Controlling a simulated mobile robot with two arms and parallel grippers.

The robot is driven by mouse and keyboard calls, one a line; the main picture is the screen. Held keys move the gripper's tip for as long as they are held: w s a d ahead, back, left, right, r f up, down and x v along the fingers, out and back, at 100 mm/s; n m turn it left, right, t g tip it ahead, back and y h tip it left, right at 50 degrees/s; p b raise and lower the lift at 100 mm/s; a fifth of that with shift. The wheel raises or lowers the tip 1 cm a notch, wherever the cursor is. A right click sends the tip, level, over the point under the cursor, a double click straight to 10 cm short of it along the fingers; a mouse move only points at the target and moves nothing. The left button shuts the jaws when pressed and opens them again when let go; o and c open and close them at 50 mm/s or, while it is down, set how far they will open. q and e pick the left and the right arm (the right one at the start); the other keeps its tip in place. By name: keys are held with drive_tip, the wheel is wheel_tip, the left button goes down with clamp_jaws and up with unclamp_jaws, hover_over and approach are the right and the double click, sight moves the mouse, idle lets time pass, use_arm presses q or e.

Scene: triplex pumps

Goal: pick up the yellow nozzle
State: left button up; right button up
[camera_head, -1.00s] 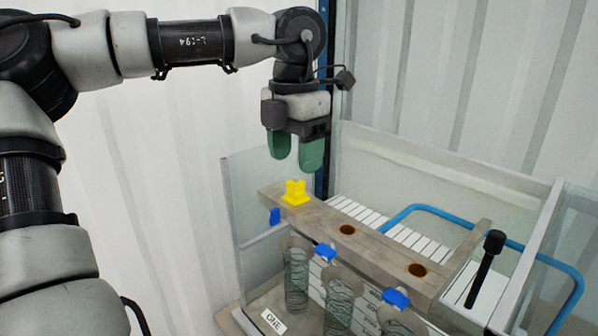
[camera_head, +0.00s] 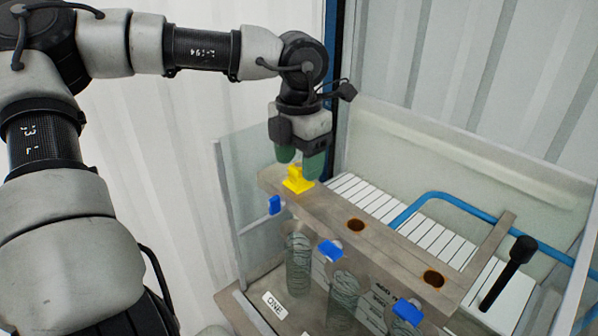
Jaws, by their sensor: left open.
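The yellow nozzle (camera_head: 297,181) sits upright at the far left end of the grey beam (camera_head: 392,243). My left gripper (camera_head: 300,166) points down with its green fingers just above and behind the nozzle in the picture. The fingers are open and hold nothing. Their tips come close to the nozzle's top, and the right finger's lower end meets the nozzle's outline. I cannot tell whether they touch it. My right gripper is not in view.
The beam has two bare orange-rimmed holes, one in the middle (camera_head: 356,225) and one at right (camera_head: 433,278). Blue valves (camera_head: 331,250) and clear cylinders (camera_head: 299,262) are below it. A black lever (camera_head: 508,272) and blue pipe (camera_head: 452,199) stand in the clear-walled tank.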

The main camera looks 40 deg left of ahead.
use_arm(q)
drive_tip(key=shift+s+f, duration=0.1)
drive_tip(key=shift+f, duration=0.95)
drive_tip(key=c, duration=1)
drive_tip(key=shift+r, duration=0.15)
